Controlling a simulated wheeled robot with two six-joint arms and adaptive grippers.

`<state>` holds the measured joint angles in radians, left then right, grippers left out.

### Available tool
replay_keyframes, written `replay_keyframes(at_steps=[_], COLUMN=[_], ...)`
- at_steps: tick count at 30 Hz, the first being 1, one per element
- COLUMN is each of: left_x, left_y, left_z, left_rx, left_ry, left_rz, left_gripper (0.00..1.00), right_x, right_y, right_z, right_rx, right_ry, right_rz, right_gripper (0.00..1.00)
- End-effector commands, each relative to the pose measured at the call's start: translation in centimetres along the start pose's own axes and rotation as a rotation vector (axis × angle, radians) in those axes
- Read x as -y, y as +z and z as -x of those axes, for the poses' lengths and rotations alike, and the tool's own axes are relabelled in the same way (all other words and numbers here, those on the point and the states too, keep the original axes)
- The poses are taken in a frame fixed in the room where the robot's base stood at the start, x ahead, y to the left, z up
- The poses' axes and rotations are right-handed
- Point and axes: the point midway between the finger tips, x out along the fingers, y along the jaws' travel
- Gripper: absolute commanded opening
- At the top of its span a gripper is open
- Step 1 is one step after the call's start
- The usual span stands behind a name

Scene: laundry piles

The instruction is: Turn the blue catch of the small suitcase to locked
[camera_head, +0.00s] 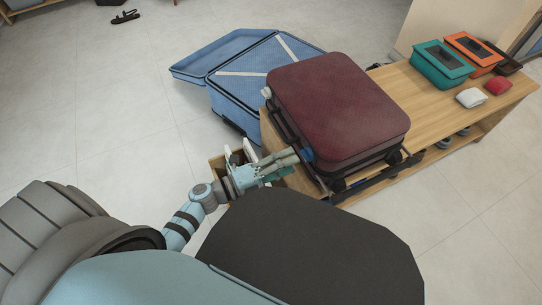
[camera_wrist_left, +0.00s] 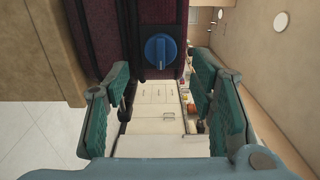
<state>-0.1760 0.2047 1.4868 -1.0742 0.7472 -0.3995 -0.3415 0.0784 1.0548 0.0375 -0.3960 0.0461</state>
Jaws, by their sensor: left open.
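The small suitcase (camera_head: 338,105) is dark red and lies flat on a low wooden bench. Its blue catch (camera_head: 307,154) is a round knob on the side facing me. In the left wrist view the blue catch (camera_wrist_left: 160,50) shows whole, with its ridge about upright, ahead of and between the fingers. My left gripper (camera_head: 292,157) is open, its fingertips close to the catch. In the left wrist view the open fingers (camera_wrist_left: 160,88) stand on either side with nothing between them; whether they touch the suitcase I cannot tell. My right gripper is not in view.
The wooden bench (camera_head: 440,138) also bears a teal box (camera_head: 442,65), an orange box (camera_head: 474,50), and white (camera_head: 471,97) and red (camera_head: 498,86) small items. A large open blue suitcase (camera_head: 238,92) lies on the floor behind. The floor at left is mostly clear.

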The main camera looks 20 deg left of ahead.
Motion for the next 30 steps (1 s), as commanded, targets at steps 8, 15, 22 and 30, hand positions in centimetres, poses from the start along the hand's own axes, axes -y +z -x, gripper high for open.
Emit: replay_keyframes(at_steps=[8,15,22,30], left_x=[-0.1,0.0,0.0,-1.5], left_y=[-0.1,0.0,0.0,2.8], left_z=[6.8,7.8,7.7,8.1], left_rx=[-0.003,-0.001,-0.001,0.133], left_ry=[0.003,0.000,0.000,0.046], left_rz=[0.000,-0.001,0.000,0.146], left_gripper=[0.50,0.50,0.50,0.50], right_x=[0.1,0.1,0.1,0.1], right_y=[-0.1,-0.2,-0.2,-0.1], right_z=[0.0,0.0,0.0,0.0], right_rx=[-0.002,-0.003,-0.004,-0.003], right_ry=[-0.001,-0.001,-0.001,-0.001], right_rz=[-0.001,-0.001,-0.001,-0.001], right_gripper=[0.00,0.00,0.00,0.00])
